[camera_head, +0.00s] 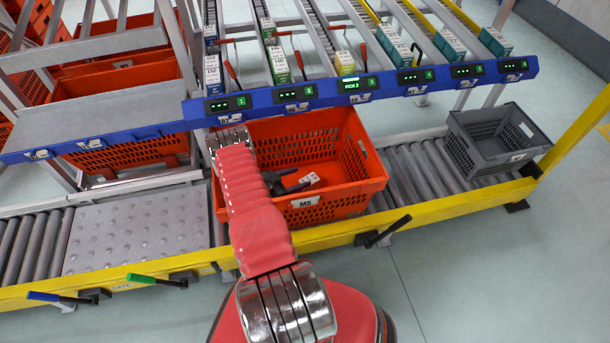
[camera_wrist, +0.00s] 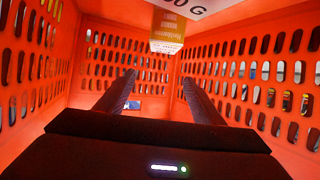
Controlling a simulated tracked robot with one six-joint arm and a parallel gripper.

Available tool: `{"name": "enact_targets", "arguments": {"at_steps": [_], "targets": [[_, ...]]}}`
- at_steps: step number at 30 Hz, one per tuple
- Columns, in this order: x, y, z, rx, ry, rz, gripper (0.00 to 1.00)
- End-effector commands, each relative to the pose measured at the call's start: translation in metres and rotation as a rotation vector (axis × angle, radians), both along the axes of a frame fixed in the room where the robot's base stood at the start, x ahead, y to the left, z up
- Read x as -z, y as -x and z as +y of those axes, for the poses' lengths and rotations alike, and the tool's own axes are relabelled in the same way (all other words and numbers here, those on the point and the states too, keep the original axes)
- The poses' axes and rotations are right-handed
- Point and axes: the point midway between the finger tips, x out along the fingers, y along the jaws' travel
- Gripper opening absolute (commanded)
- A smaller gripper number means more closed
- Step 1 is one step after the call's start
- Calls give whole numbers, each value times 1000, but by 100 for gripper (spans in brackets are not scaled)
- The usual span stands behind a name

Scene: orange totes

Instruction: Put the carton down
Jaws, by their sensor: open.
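A small carton with a white printed top (camera_head: 309,178) is inside the orange tote labelled M5 (camera_head: 338,199). In the wrist view the carton (camera_wrist: 168,34) shows a yellow-orange side and a white printed face, cut off by the top edge. My gripper (camera_head: 297,181) reaches down into the tote. In the wrist view its two dark fingers (camera_wrist: 158,78) are spread, with nothing between them. The carton is beyond the fingertips and looks apart from them. What the carton rests on is hard to tell.
The tote stands on a roller conveyor (camera_head: 418,170) with a yellow rail (camera_head: 330,236). A grey tote (camera_head: 495,140) is to the right. A blue rail with displays (camera_head: 352,88) and lanes of cartons (camera_head: 280,65) lie behind. Perforated tote walls (camera_wrist: 250,75) flank my fingers.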

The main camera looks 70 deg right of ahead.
Motion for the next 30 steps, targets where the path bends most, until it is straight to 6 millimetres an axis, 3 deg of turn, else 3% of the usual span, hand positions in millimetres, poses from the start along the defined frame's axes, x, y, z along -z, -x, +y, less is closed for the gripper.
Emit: {"name": "enact_targets", "arguments": {"at_steps": [30], "targets": [[-4,-6,7,0,2,-1,62]]}}
